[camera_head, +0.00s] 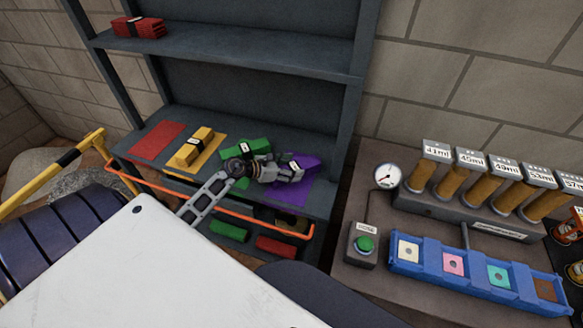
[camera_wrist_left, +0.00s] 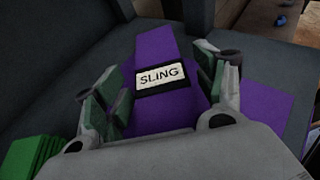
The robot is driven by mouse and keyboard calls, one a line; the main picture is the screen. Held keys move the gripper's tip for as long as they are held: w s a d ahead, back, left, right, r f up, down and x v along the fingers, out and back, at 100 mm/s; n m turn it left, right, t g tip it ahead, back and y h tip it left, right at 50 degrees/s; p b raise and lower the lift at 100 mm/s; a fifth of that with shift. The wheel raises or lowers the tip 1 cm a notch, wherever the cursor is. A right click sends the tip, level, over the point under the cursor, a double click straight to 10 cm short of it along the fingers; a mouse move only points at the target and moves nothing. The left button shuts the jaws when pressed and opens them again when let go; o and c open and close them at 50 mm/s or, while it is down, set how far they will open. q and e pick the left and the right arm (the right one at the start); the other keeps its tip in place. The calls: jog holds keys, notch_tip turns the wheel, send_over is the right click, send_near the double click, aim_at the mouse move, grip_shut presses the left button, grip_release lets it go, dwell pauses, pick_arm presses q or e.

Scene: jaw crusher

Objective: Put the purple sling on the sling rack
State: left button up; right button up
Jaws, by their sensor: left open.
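The purple sling with a white SLING label (camera_wrist_left: 160,38) lies lengthwise between the fingers of my left gripper (camera_wrist_left: 160,92) in the left wrist view. The gripper is open, with one finger on each side of the sling. In the head view my left gripper (camera_head: 287,173) is over the right end of the sling rack's middle shelf (camera_head: 322,203) and covers much of the sling. A flat purple patch (camera_head: 291,195) on that shelf lies under and beside them; it also shows in the wrist view (camera_wrist_left: 268,112). I cannot tell whether the sling rests on it. My right gripper is out of view.
A green sling (camera_head: 232,150) is close left of my gripper, then a yellow sling (camera_head: 195,147) on a yellow patch and a bare red patch (camera_head: 156,138). An orange rail (camera_head: 180,195) runs along the front. A bench with a blue tray (camera_head: 480,283) stands right.

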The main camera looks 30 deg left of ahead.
pick_arm(q)
jog(key=shift+s+r, duration=0.1)
jog(key=shift+r, duration=0.05)
jog(key=b+v, duration=0.1)
jog(key=v, duration=1)
jog(key=shift+s+a, duration=0.25)
jog(key=shift+s, duration=0.1)
jog(key=shift+r, duration=0.1)
dwell(0.5)
